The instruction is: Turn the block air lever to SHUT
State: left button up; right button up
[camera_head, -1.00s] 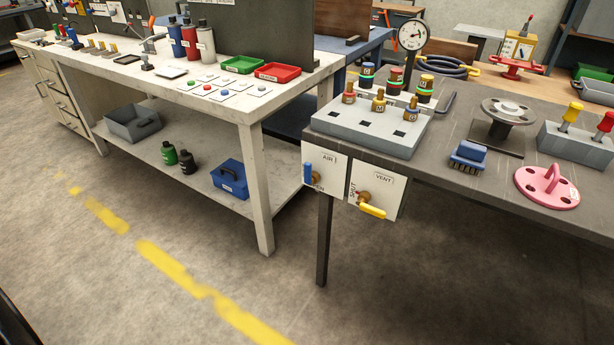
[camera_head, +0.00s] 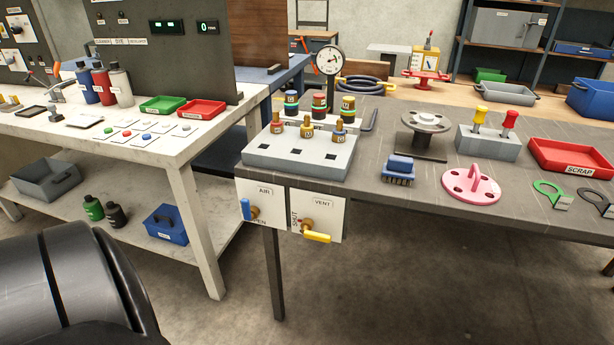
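The block air lever (camera_head: 246,209) is a blue handle on a brass stem, on a white plate marked AIR (camera_head: 259,204) at the table's front left. The handle stands upright, left of the stem, and the word OPEN shows below it. To its right is a second white plate marked VENT and SHUT (camera_head: 325,213), with a yellow lever (camera_head: 317,237) lying roughly level. Above them on the table sits the grey block (camera_head: 300,154) with brass fittings. A black arm link of mine fills the lower left. Neither of my grippers is in view.
A white bench (camera_head: 190,155) stands to the left. The floor in front of the plates is clear.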

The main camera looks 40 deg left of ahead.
aim_at(249, 214)
jog(key=j+z, duration=0.3)
jog(key=j, duration=0.15)
jog(key=k+j+z, duration=0.1)
jog(key=j+z, duration=0.15)
jog(key=j, duration=0.15)
jog(key=k+j+z, duration=0.1)
jog(key=j+z, duration=0.2)
jog(key=k+j+z, duration=0.25)
jog(key=j, duration=0.2)
jog(key=k+j+z, duration=0.1)
jog(key=j+z, duration=0.2)
jog(key=j, duration=0.1)
